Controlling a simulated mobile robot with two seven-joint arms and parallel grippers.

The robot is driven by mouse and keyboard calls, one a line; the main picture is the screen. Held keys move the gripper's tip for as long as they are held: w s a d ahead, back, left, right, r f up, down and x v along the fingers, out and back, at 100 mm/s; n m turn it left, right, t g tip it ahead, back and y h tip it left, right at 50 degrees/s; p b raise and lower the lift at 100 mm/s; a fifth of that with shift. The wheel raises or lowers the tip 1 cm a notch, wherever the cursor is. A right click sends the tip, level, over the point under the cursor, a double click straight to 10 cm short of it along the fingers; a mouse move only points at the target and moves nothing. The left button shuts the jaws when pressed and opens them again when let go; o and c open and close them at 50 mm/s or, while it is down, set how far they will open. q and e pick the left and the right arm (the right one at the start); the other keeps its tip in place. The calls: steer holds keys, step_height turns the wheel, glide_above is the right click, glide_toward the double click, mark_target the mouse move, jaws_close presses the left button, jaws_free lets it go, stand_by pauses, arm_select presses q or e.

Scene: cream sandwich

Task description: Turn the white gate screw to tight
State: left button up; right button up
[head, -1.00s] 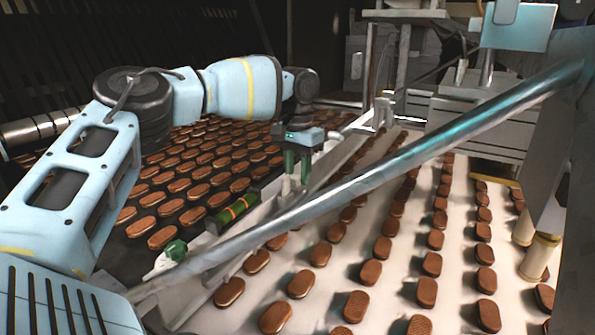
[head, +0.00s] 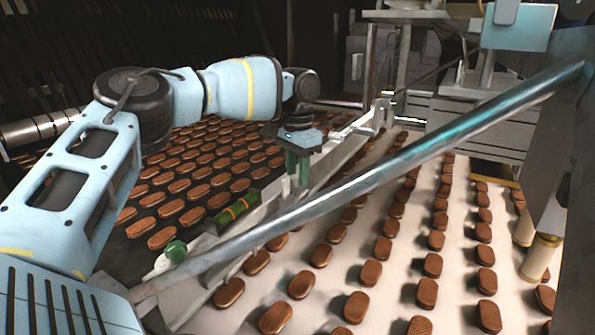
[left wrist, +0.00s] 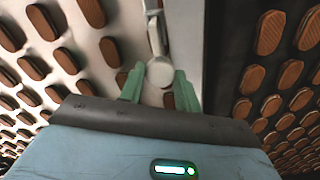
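The white gate screw (left wrist: 159,70) shows in the left wrist view as a round white knob with a long white stem pointing up the picture. In the head view a small white part (head: 286,187) shows just below my left fingertips; I take it for the same screw. My left gripper (head: 297,174) hangs over the pale rail between the two belts, with green fingers pointing down. In the left wrist view its fingers (left wrist: 159,71) stand on both sides of the knob, with what look like narrow gaps. My right gripper is in neither view.
A long metal bar (head: 400,160) crosses in front of the rail. Rows of brown biscuits cover the dark belt at left and the white belt (head: 335,285) at right.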

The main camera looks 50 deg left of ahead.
mark_target(297, 176)
arm_select(q)
steer(key=o, duration=0.4)
steer(key=shift+o, duration=0.2)
steer(key=shift+r, duration=3.95)
